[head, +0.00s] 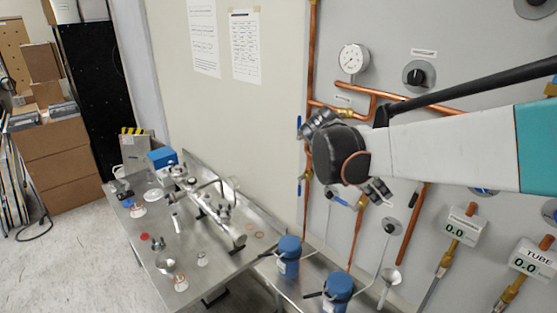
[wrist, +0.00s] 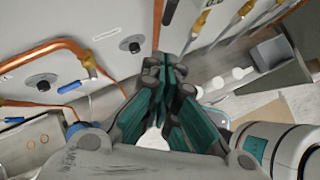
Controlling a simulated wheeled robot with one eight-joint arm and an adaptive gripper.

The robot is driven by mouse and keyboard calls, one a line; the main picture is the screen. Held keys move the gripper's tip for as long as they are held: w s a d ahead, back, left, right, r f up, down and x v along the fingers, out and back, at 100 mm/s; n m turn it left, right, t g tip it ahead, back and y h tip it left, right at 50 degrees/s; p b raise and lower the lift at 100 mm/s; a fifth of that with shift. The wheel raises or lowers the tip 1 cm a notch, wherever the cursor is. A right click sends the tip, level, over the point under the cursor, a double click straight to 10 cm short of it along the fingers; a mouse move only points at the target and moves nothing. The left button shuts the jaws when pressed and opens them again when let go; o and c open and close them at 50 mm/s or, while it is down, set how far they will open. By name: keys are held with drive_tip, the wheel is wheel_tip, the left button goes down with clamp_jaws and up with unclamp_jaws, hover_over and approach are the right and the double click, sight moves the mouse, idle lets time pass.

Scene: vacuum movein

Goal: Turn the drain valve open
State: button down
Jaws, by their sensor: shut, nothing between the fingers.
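In the head view, blue-handled valves sit on the copper pipes of the grey wall panel. One blue lever (head: 299,126) is left of my wrist and another blue lever (head: 340,198) is below it. Labels are too small to read, so I cannot tell which valve is the drain valve. In the wrist view, a blue lever (wrist: 70,87) lies on a copper pipe at the left, and a second blue lever (wrist: 14,120) is at the left edge. My gripper (wrist: 165,64) is shut and empty, its teal-lined fingers together. It appears apart from these levers; my wrist hides part of the panel.
Black round knobs (head: 416,75) and a dial gauge (head: 352,59) are on the panel. Two digital readouts (head: 463,226) (head: 538,258) hang at the right. A steel table (head: 140,237) with vacuum parts is at the left.

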drive_tip(key=d+f, duration=0.3)
drive_tip(key=d, duration=0.3)
drive_tip(key=shift+w+d+p, duration=0.2)
drive_tip(key=shift+w+p, duration=0.2)
drive_tip(key=shift+p, duration=0.05)
drive_tip(key=shift+s+d+f+n+g+h+b, duration=0.1)
drive_tip(key=shift+s+d+n+g+h+b, duration=0.3)
drive_tip(key=shift+b, duration=0.45)
drive_tip(key=shift+w+d, duration=0.1)
drive_tip(key=shift+w, duration=0.05)
